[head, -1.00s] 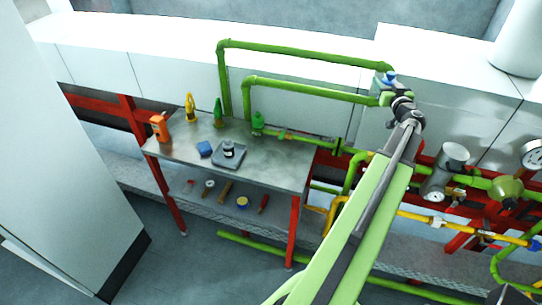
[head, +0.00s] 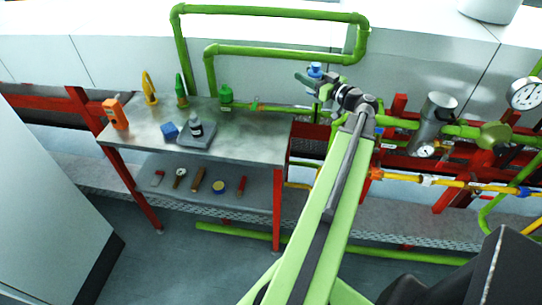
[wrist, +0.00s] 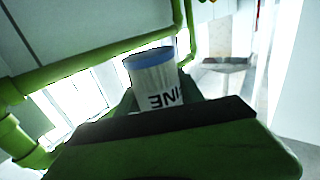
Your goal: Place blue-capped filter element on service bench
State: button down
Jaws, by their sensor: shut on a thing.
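My gripper (head: 318,84) is shut on the blue-capped filter element (head: 315,70), at the end of my raised green arm. The service bench (head: 250,145) stands left of my gripper in the head view, with a grey metal top and red legs. The gripper and filter element are beyond the bench's right end in the picture, apart from its top.
The bench top's right part is clear. Green pipes (head: 270,52) run behind; gauges and a metal canister (head: 436,115) are right.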

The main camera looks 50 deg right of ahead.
jog(key=s+a+f+n+y+b, duration=0.1)
jog(key=a+f+n+y+b, duration=0.4)
jog(key=a+f+y+b, duration=0.65)
jog(key=w+f+h+b, duration=0.1)
jog(key=w+f, duration=0.1)
jog(key=w, duration=0.1)
jog(key=w+a+f+h+b, duration=0.1)
jog(key=w+f, duration=0.1)
jog(key=w, duration=0.2)
jog(key=w+f+h+b, duration=0.1)
jog(key=w+f+b, duration=0.1)
jog(key=w+f, duration=0.1)
jog(key=shift+w+a+f+g, duration=0.1)
jog(key=shift+w+a+g, duration=0.05)
jog(key=shift+g, duration=0.25)
jog(key=shift+w, duration=0.35)
notch_tip(320, 180, down, 4)
jog(key=b, duration=0.4)
jog(key=shift+f, duration=0.2)
jog(key=shift+r, duration=0.2)
jog(key=shift+f, duration=0.1)
jog(key=c, duration=0.7)
grip_release()
jog(key=shift+c, duration=0.2)
